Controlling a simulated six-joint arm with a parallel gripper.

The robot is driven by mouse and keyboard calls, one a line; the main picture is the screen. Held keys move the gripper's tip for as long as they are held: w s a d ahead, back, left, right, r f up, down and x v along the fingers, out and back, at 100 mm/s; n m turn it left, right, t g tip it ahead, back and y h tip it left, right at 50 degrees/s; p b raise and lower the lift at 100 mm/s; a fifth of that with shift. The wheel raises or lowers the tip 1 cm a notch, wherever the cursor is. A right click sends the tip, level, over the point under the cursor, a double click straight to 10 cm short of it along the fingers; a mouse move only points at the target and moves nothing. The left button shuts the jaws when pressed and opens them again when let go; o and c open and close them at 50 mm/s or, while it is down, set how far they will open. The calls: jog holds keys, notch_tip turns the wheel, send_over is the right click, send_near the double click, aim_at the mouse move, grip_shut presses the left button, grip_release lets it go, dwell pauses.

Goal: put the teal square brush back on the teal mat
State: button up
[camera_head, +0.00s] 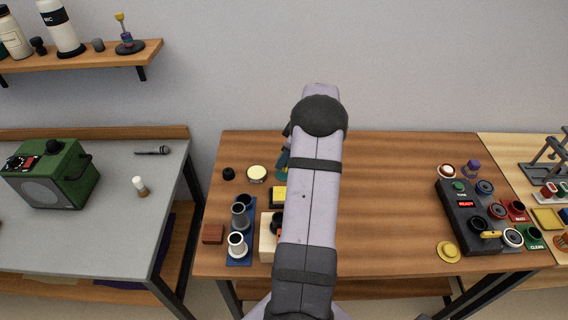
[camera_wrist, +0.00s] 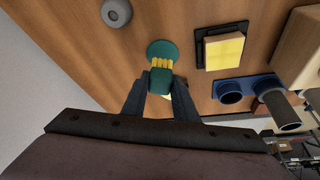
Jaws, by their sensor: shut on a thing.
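The brush (camera_wrist: 160,78) has a teal square body and yellow bristles. In the wrist view my gripper (camera_wrist: 160,90) is shut on its body, a finger at each side. The bristles point away from the gripper, toward the round teal mat (camera_wrist: 162,47). The bristle ends overlap the mat's near edge in this view; I cannot tell whether they touch it. In the head view my arm hides most of this area, and only a bit of teal (camera_head: 282,166) shows at its left edge.
A yellow block on a black tray (camera_wrist: 204,58) lies right of the mat in the wrist view. The blue tray (camera_head: 246,205) holds dark and white cups. A beige box (camera_head: 267,238) stands beside it. A dark control box (camera_head: 462,222) is far right. The table's middle right is clear.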

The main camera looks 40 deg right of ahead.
jog(key=shift+f, duration=1.4)
jog(key=shift+f, duration=0.2)
jog(key=o, duration=1)
jog(key=shift+c, duration=0.2)
jog(key=shift+r, duration=0.2)
jog(key=b+v, duration=0.2)
jog(key=v, duration=1)
jog(key=shift+b, duration=0.3)
